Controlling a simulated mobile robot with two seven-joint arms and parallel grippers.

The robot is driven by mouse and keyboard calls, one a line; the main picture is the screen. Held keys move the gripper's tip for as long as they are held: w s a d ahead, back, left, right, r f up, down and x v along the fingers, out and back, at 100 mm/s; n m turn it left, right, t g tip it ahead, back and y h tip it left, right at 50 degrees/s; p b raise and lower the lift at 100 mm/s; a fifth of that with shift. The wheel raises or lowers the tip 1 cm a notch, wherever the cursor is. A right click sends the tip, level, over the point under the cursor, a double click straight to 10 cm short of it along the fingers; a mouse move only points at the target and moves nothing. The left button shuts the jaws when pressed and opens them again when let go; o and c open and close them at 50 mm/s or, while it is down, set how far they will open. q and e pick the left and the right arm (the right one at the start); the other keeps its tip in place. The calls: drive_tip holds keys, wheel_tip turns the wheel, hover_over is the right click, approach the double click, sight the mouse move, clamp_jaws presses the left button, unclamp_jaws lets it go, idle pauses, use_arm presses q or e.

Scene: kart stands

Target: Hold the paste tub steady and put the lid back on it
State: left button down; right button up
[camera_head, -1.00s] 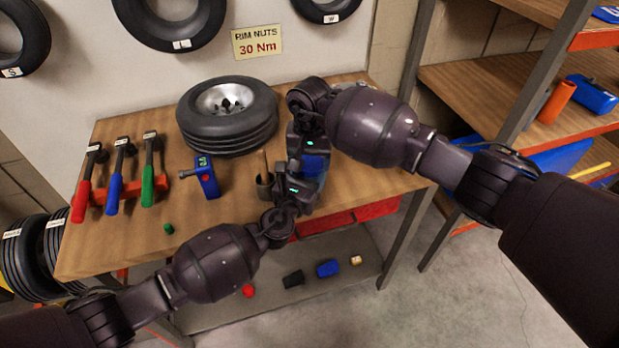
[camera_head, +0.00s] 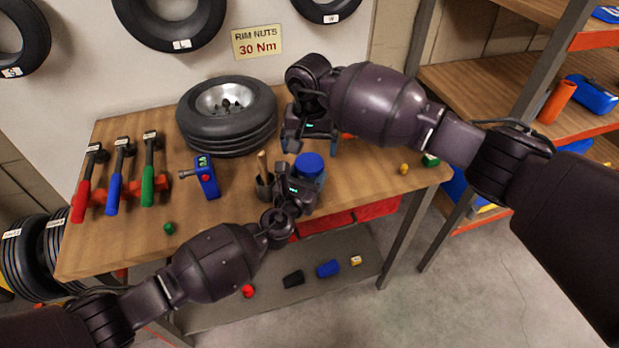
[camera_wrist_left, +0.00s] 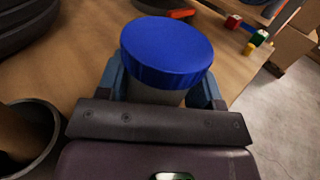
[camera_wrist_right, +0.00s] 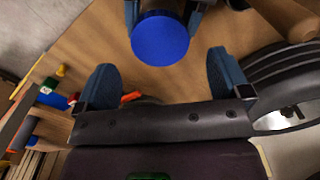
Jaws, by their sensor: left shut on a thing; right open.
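The paste tub (camera_wrist_left: 152,92) stands on the bench with its blue lid (camera_head: 309,164) on top. The lid covers the whole mouth and looks level in the left wrist view (camera_wrist_left: 167,48). My left gripper (camera_head: 303,192) is shut around the tub's grey body, just below the lid. My right gripper (camera_head: 310,146) is open and empty, behind and above the tub. In the right wrist view the lid (camera_wrist_right: 160,39) lies beyond the open fingers (camera_wrist_right: 160,85), apart from them. Whether the lid is fully pressed down cannot be told.
A grey cup with a wooden-handled tool (camera_head: 263,185) stands close left of the tub. A tyre (camera_head: 228,115) lies behind it. A blue torque gauge (camera_head: 206,178) and several hammers (camera_head: 115,180) are at left. Small blocks (camera_head: 430,160) lie at the right edge.

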drive_tip(key=shift+o, duration=0.5)
wheel_tip(320, 180, up, 12)
idle(0.6)
use_arm(q)
drive_tip(key=shift+c, duration=0.9)
unclamp_jaws()
drive_tip(key=v, duration=1)
drive_tip(key=shift+s, duration=0.4)
use_arm(e)
drive_tip(key=shift+r, duration=0.25)
